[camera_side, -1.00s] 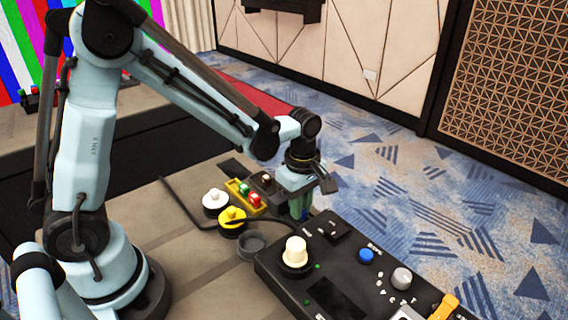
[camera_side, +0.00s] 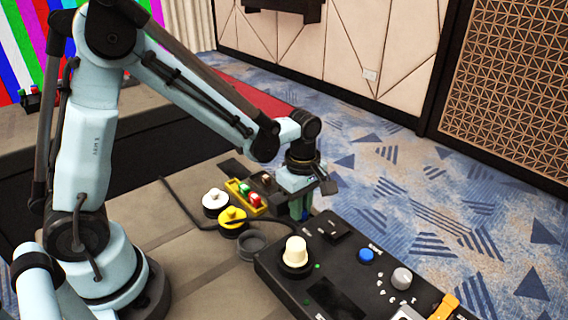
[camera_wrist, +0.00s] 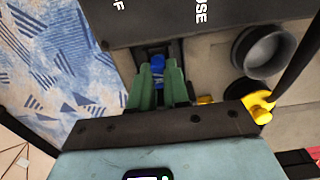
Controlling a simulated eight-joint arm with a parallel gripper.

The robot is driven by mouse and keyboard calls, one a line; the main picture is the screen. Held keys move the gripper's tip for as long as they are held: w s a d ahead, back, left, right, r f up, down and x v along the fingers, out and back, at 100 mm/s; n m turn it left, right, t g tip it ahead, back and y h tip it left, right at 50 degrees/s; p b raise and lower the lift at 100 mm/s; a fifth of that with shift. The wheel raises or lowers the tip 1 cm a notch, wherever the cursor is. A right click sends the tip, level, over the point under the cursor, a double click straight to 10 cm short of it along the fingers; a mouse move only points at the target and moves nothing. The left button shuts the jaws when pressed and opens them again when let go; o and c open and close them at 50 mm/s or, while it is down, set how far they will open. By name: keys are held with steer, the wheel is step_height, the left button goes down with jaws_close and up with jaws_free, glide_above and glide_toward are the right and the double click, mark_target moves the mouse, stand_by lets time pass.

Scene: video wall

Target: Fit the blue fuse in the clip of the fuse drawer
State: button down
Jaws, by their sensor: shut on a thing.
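My gripper (camera_side: 302,212) is at the far left edge of the black console (camera_side: 325,262), pointing down. In the wrist view its green fingers (camera_wrist: 160,84) are shut on the blue fuse (camera_wrist: 158,66), whose blue end shows between the tips. The fuse drawer (camera_wrist: 152,49) appears as a dark part against the console edge, just beyond the fuse. The fingers and fuse hide most of the drawer and its clip. I cannot tell whether the fuse touches the clip.
A yellow tray (camera_side: 240,190) with red and green pieces stands left of my gripper. Near it are a white-topped knob (camera_side: 215,198), a yellow-topped knob (camera_side: 232,216) and an empty dark cup (camera_side: 251,244). A dark cable runs close by. The console carries a tall cream knob (camera_side: 296,251).

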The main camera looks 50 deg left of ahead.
steer(key=c, duration=0.8)
jaws_free()
steer(key=shift+r, duration=0.1)
steer(key=shift+r, duration=3.9)
steer(key=shift+s+a+r+m, duration=0.15)
steer(key=shift+s+r+m, duration=0.2)
steer(key=shift+m, duration=0.15)
steer(key=s+a+r+m+t, duration=0.1)
steer(key=s+m+t, duration=0.1)
steer(key=m, duration=0.3)
steer(key=s+a+r+m+t, duration=0.1)
steer(key=s+m+t, duration=0.1)
steer(key=m, duration=0.4)
steer(key=s+a+r+m+t, duration=0.1)
steer(key=s+m+t, duration=0.2)
steer(key=m, duration=0.3)
steer(key=shift+s+a+r, duration=0.15)
steer(key=shift+s+a, duration=0.2)
